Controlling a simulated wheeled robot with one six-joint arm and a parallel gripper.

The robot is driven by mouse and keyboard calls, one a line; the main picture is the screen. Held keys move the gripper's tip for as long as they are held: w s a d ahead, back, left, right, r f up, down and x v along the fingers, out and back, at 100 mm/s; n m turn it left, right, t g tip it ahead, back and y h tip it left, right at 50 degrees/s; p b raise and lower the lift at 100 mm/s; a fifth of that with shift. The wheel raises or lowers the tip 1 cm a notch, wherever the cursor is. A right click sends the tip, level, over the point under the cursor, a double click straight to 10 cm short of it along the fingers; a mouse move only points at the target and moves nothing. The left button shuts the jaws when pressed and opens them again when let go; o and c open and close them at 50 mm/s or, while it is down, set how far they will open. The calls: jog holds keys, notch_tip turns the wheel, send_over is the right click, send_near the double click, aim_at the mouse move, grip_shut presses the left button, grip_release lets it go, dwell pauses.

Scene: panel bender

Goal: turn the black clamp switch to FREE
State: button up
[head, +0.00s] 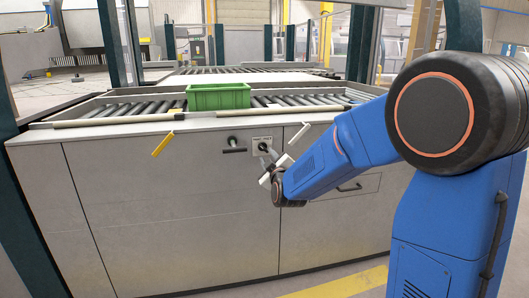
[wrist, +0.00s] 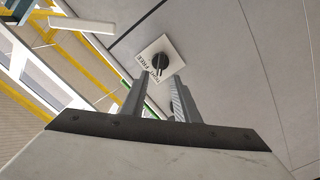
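The black clamp switch (head: 263,147) sits on a small pale plate (head: 255,139) on the grey cabinet front. In the wrist view the switch (wrist: 158,63) is a dark round knob with a bar across it. The plate (wrist: 174,47) appears turned in that view and carries printed words, one of which reads FREE. Which word the bar points at is not clear. My gripper (head: 271,161) is close in front of the switch in the head view. In the wrist view my gripper (wrist: 157,84) has its two fingers apart and nothing between them; the switch lies just beyond the tips.
A green crate (head: 218,96) stands on the roller bed above the cabinet. A yellow handle (head: 162,144) and a white handle (head: 300,132) stick out from the front. Another dark knob (head: 233,140) is left of the switch, above a black bar (head: 234,150).

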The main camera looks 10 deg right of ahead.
aim_at(263, 149)
jog(key=w, duration=0.6)
jog(key=shift+w, duration=0.35)
grip_shut()
